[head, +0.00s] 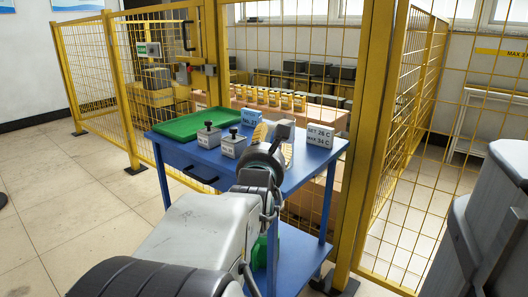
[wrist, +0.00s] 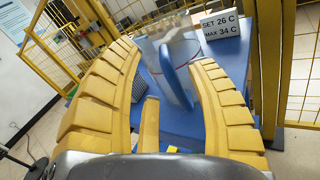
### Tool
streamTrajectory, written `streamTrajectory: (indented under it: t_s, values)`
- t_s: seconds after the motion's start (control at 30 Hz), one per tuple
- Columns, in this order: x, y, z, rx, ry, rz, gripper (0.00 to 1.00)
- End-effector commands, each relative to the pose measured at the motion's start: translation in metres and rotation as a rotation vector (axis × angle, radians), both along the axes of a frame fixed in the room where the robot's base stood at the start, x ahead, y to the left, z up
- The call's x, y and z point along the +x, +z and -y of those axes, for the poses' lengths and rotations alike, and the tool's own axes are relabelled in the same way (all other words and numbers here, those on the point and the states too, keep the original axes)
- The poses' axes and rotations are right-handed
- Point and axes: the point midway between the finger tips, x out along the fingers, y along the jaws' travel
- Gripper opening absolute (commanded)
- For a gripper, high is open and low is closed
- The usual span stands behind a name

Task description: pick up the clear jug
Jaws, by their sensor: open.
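The clear jug (wrist: 184,50) stands on the blue cart in the wrist view, see-through with a blue handle (wrist: 172,78) facing me. My gripper (wrist: 168,55) is open, its two curved yellow fingers spread to the left and right of the jug's handle. No grip on the jug shows. In the head view my gripper (head: 274,138) is over the right part of the cart top (head: 205,158), and my wrist hides most of the area around the jug.
A white sign reading SET 26 C, MAX 34 C (head: 320,137) stands right of my gripper. A yellow mesh fence (head: 375,150) rises behind the cart.

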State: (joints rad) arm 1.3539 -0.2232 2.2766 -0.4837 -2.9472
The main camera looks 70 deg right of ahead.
Motion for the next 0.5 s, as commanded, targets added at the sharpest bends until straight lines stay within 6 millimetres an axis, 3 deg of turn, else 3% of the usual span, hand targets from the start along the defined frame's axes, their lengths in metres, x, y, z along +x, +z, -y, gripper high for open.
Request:
streamTrajectory:
  t_s: [0.5]
  values:
    - [0.008, -0.002, 0.041, 0.000, -0.003, 0.002, 0.51]
